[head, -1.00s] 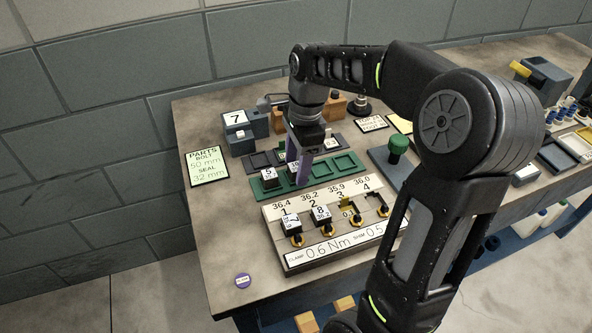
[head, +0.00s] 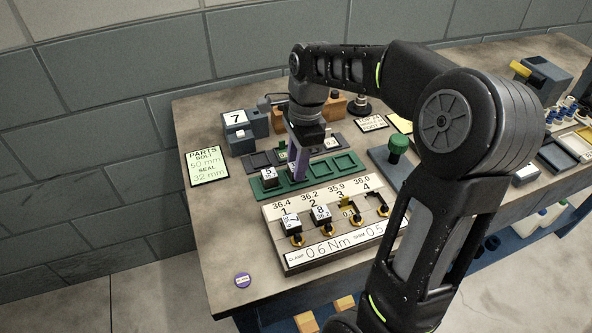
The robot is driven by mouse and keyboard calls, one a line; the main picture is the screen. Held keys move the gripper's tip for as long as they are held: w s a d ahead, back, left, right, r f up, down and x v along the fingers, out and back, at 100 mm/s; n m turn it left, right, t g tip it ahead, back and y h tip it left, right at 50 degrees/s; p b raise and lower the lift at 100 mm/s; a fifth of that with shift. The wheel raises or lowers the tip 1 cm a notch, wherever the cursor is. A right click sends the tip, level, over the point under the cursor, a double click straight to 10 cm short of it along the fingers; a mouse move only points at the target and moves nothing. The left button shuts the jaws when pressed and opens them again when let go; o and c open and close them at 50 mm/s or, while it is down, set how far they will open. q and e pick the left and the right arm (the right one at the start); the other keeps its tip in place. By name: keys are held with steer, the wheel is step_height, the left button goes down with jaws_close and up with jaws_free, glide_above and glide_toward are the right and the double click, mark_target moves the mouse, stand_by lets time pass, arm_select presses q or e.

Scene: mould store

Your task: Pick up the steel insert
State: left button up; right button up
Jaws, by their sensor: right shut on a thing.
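My right gripper (head: 299,168) points down over the green tray (head: 346,163), its purple finger at the tray's second pocket from the left. It is shut on a small block, which I take to be the steel insert; the finger and hand hide nearly all of it. I cannot tell whether it is clear of its pocket. A dark block with a white top marked 5 (head: 268,175) sits in the leftmost pocket, just left of the finger. My left gripper is not in view.
In front stands a numbered fixture (head: 330,250) with blocks at places 1 and 2. A dark tray (head: 258,160) lies behind the green one. A green-knobbed press (head: 397,147) stands to the right. The table's front left is clear except for a purple disc (head: 242,280).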

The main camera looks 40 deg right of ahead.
jaws_close()
steer(key=shift+r, duration=0.15)
step_height(320, 180, up, 10)
steer(key=p, duration=0.1)
stand_by(0.6)
stand_by(0.5)
